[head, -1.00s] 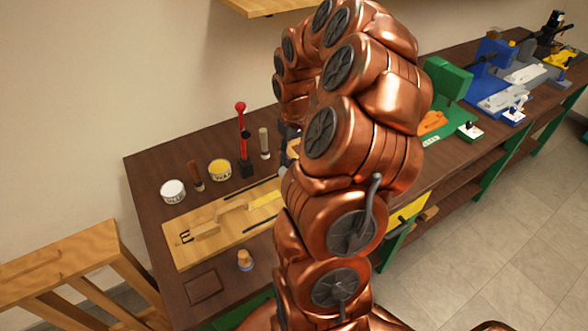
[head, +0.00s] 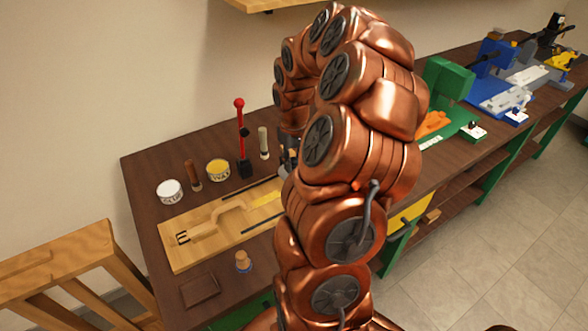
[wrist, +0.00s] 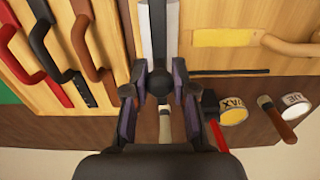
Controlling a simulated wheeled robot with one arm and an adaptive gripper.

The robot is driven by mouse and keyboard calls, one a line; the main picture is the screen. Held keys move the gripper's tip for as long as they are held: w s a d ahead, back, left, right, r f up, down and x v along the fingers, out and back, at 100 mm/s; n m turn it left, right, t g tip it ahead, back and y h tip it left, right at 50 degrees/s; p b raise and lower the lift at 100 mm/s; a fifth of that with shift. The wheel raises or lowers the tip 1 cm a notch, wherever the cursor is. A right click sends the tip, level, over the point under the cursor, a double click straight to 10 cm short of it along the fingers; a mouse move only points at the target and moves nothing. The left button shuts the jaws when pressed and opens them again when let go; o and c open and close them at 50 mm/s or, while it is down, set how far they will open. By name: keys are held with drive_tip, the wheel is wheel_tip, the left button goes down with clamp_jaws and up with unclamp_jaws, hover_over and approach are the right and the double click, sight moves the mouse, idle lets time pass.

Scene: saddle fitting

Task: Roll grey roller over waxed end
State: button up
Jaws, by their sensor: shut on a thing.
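My gripper (wrist: 158,90) is shut on the dark knob-like part (wrist: 158,81) of a tool, and a pale grey and dark bar, seemingly the grey roller (wrist: 172,28), extends beyond the fingertips in the wrist view. The yellow waxed end (wrist: 224,38) of a tan strap lies to the right of the gripper, apart from it. My gripper (head: 288,150) is mostly hidden there.
A wax tin (head: 218,170), a glue tin (head: 170,190), a brown-handled tool (head: 193,174), a cream handle (head: 263,142) and a red-topped lever (head: 240,130) stand behind the board. A small wooden-topped item (head: 243,261) stands in front. Red, black and brown straps (wrist: 55,50) show at wrist-view left.

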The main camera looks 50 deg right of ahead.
drive_tip(key=shift+c, duration=0.7)
drive_tip(key=shift+w+a+b, duration=0.25)
drive_tip(key=shift+a+b, duration=0.25)
drive_tip(key=shift+a, duration=0.5)
